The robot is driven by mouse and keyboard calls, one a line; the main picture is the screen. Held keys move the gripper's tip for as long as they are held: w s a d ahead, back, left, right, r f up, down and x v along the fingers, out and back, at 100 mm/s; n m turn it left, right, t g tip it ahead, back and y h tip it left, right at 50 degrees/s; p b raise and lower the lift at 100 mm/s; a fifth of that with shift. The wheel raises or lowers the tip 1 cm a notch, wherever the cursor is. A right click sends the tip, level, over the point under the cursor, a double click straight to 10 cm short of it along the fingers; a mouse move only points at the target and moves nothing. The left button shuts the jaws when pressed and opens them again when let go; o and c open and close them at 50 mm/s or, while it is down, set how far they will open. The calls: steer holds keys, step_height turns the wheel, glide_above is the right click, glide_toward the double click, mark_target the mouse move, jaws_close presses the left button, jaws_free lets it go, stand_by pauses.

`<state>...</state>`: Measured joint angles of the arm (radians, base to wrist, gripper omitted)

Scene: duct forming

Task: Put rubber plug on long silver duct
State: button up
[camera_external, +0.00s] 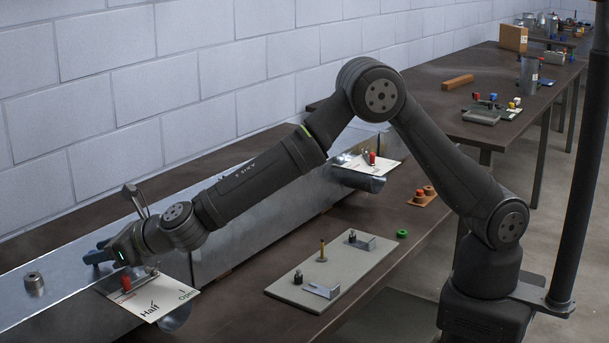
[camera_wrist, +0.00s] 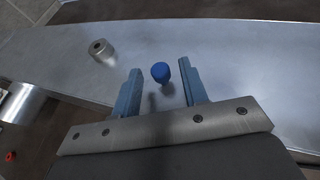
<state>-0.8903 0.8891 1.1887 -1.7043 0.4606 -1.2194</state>
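The long silver duct (camera_external: 232,228) runs along the wall in the external view, and its top fills much of the wrist view (camera_wrist: 240,62). My gripper (camera_external: 94,256) is low over the near left part of the duct. In the wrist view its two blue fingers (camera_wrist: 159,73) are apart. A small round blue piece (camera_wrist: 160,71), possibly the rubber plug, shows between the fingertips with a gap on each side. A dark shadow lies below it; I cannot tell whether it touches the duct. In the external view I cannot make it out from the blue fingers.
A grey metal cylinder with a hole (camera_external: 34,283) stands on the duct, left of my gripper; it also shows in the wrist view (camera_wrist: 102,51). A "Half / Open" card (camera_external: 160,300) with a red knob (camera_external: 126,283) is close by. A grey board (camera_external: 322,272) with fittings lies on the bench.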

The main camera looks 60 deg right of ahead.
steer(key=shift+r, duration=0.2)
steer(key=v, duration=1.2)
steer(key=shift+w+a, duration=0.1)
steer(key=x, duration=1.2)
steer(key=shift+f, duration=0.3)
step_height(320, 180, up, 2)
steer(key=shift+r, duration=0.6)
